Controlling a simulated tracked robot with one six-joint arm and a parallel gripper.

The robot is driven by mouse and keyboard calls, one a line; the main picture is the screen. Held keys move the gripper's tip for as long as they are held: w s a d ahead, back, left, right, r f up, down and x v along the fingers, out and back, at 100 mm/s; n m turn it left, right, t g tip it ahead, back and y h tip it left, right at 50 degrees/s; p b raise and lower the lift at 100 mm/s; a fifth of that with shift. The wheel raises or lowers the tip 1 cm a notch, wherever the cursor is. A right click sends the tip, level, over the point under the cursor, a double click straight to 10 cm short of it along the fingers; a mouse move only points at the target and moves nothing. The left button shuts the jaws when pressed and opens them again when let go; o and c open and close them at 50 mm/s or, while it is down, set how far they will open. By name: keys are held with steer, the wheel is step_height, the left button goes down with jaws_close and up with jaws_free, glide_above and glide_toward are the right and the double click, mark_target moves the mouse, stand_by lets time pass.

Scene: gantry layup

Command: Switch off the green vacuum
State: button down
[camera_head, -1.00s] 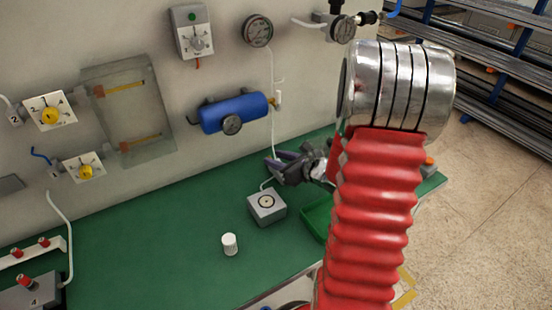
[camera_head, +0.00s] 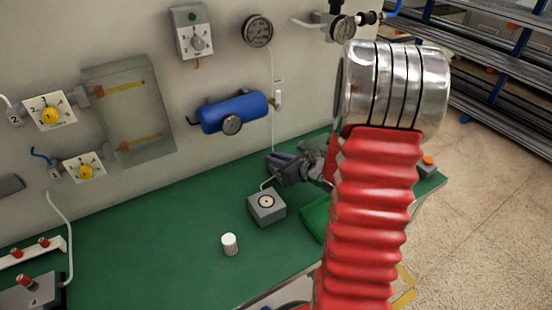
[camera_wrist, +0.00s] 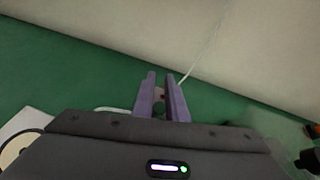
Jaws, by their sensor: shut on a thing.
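A grey wall box with a green dot and a round pale knob (camera_head: 192,32) is mounted at the top of the wall in the head view. My gripper (camera_head: 271,162) is well below it, low over the back of the green bench near the wall. In the wrist view the purple fingers (camera_wrist: 160,76) are close together, with a small greyish and reddish thing (camera_wrist: 162,97) between them. I cannot tell what it is. A thin white line (camera_wrist: 205,50) runs just beyond the fingertips. My red arm sleeve hides part of the bench's right side.
A blue tank (camera_head: 232,112) and gauge (camera_head: 257,30) are on the wall above my gripper. Two yellow-knobbed dials (camera_head: 50,115) are at left. A grey box (camera_head: 267,206), white cylinder (camera_head: 229,244) and green tray (camera_head: 314,220) are on the bench (camera_head: 150,250). The bench's left middle is clear.

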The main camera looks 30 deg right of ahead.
steer(key=shift+s+d+t, duration=0.1)
steer(key=shift+d+t, duration=0.1)
steer(key=shift+t, duration=0.1)
steer(key=shift+s+r+t, duration=0.3)
steer(key=shift+r+t, duration=0.05)
steer(key=shift+t, duration=0.75)
steer(key=c, duration=1.8)
jaws_free()
steer(key=s, duration=0.4)
steer(key=s+d+r, duration=0.1)
steer(key=s, duration=0.4)
steer(key=s+r, duration=0.1)
steer(key=s, duration=0.3)
steer(key=shift+s+d, duration=0.25)
steer(key=shift+s, duration=0.05)
